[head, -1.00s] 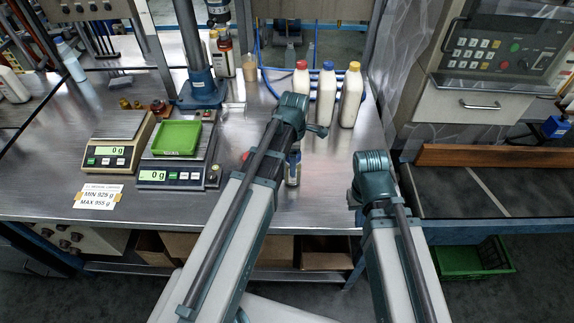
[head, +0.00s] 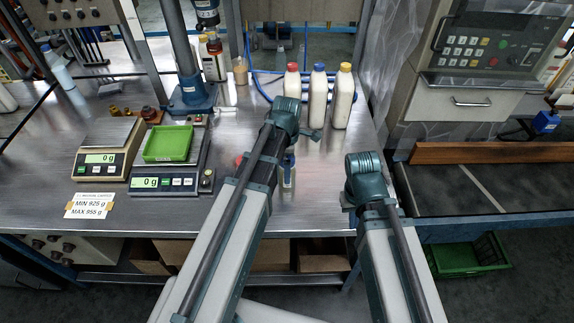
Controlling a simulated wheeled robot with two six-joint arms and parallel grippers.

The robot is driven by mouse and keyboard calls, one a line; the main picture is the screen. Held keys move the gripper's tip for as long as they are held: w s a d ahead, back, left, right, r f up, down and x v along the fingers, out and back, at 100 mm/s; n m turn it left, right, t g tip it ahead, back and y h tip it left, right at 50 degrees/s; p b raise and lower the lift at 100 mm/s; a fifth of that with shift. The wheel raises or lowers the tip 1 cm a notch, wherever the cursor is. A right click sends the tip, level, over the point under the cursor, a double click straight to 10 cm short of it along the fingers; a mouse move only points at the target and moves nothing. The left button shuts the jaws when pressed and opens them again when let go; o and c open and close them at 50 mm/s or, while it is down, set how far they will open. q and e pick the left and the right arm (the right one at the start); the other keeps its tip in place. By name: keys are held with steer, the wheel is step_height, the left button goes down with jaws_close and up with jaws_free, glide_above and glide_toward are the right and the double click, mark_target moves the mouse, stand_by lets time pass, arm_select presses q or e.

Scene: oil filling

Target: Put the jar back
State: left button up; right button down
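A small jar-like container with tan contents (head: 240,72) stands at the back of the steel bench, right of the post. Another narrow upright thing with a blue part (head: 289,172) shows just right of my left forearm, partly hidden by it; I cannot tell whether it is a jar or whether it is held. My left arm reaches over the bench, and its gripper is hidden behind the arm. My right arm is bent at the bench's front right; its gripper end (head: 348,204) is mostly hidden behind the arm, and its fingers cannot be made out.
Three white bottles (head: 317,97) with red, blue and yellow caps stand at the back right. Two scales, one bearing a green tray (head: 168,144), stand at left, both reading 0 g. A blue post (head: 191,92) rises behind them. The bench front (head: 270,215) is clear.

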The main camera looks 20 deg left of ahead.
arm_select(q)
step_height(320, 180, up, 12)
steer(key=p, duration=1.2)
steer(key=shift+r, duration=0.15)
steer(key=shift+s+m, duration=0.65)
steer(key=shift+m, duration=0.55)
steer(key=s+m, duration=0.8)
steer(key=m, duration=1.1)
steer(key=s+d+f+m+y+b, duration=0.1)
steer(key=s+d+m, duration=0.2)
steer(key=d, duration=0.7)
steer(key=shift+s+d+f+m+b, duration=0.25)
steer(key=shift+s+f+m+b, duration=0.05)
steer(key=shift+s, duration=0.7)
steer(key=shift+a, duration=0.1)
